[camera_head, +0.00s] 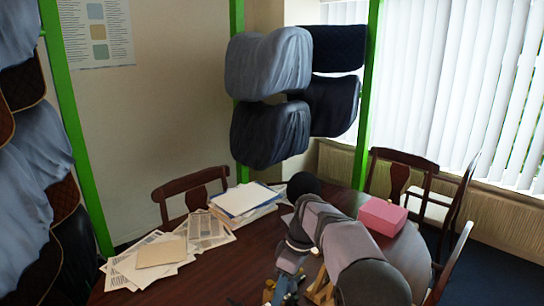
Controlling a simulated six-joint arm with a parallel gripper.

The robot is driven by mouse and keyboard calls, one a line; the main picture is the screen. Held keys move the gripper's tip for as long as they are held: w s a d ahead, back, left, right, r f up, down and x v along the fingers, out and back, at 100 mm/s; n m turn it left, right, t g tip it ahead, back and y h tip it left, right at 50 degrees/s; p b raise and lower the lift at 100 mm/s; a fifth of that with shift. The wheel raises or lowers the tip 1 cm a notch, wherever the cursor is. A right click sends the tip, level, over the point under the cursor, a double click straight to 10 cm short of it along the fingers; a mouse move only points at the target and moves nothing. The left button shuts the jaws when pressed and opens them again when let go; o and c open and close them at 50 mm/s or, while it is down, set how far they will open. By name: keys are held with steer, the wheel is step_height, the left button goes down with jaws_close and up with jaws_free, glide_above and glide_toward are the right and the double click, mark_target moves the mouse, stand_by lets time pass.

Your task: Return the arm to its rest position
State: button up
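My arm's grey and black links (330,230) rise from the bottom edge over the dark wooden table (235,268), bend at a black joint, and come back down. At the lower end, near the bottom edge, is a small cluster of dark, bluish and yellowish parts that may be my gripper (283,290). It is too small and cut off to show its fingers or whether it holds anything. A light wooden piece (320,288) stands beside it, partly hidden by my arm.
A pink box (382,216) sits right of my arm. Papers (150,260) and a stack of folders (245,201) lie on the left. Chairs (403,172) surround the table. Green posts carry draped saddle-like forms (268,65) behind and at far left (35,150).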

steer(key=s+d+f+m+h, duration=0.1)
steer(key=s+d+m, duration=0.3)
steer(key=s, duration=0.5)
steer(key=s+d+f+m, duration=0.3)
steer(key=s+d+m, duration=0.1)
steer(key=s, duration=0.5)
steer(key=s+d+f+m+h, duration=0.1)
steer(key=s+d+m, duration=0.3)
steer(key=s, duration=0.5)
steer(key=shift+s+f+m+h, duration=0.2)
steer(key=shift+f+m+h, duration=0.15)
steer(key=shift+f, duration=0.3)
